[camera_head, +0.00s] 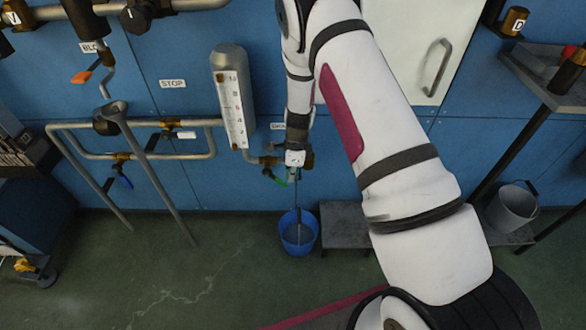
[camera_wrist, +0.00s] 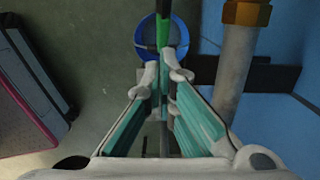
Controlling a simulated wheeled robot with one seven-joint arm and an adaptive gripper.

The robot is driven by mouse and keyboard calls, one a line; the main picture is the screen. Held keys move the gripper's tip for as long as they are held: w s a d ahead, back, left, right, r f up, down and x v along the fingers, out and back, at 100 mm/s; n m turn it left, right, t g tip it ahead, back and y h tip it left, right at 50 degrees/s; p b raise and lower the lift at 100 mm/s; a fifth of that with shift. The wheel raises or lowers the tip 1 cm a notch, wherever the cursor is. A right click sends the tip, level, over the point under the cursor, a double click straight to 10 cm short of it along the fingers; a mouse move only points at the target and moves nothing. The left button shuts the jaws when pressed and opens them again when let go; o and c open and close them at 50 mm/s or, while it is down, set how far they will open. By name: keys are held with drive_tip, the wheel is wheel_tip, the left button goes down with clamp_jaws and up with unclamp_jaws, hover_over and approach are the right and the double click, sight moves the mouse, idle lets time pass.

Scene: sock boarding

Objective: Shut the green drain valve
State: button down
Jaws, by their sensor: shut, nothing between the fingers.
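The green drain valve handle (camera_head: 280,181) sticks out low on the pipework under the gauge, just left of my gripper (camera_head: 293,176). In the wrist view the green handle (camera_wrist: 162,32) runs down from the top edge to just beyond my fingertips (camera_wrist: 165,73). The fingers are shut, close together, with nothing held. I cannot tell whether they touch the handle. My wrist hides part of the valve body in the head view.
A blue bucket (camera_head: 287,236) stands on the floor below the valve; its rim also shows in the wrist view (camera_wrist: 141,40). A dark low step (camera_head: 345,222) stands right of it. A grey pipe (camera_wrist: 237,70) runs close to my gripper's right.

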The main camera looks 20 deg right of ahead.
sight(283, 181)
drive_tip(key=shift+f, duration=0.4)
drive_tip(key=shift+a+f, duration=0.2)
drive_tip(key=shift+f, duration=0.35)
drive_tip(key=shift+w+a+f+b, duration=0.1)
drive_tip(key=shift+a+f+b, duration=0.15)
drive_tip(key=shift+f, duration=0.15)
drive_tip(key=shift+w+a+f+b, duration=0.1)
drive_tip(key=shift+f+b, duration=0.15)
drive_tip(key=shift+f, duration=0.1)
drive_tip(key=shift+w+a+f+b, duration=0.25)
drive_tip(key=shift+a+f+b, duration=0.05)
drive_tip(key=shift+a+f, duration=0.6)
drive_tip(key=shift+f, duration=0.15)
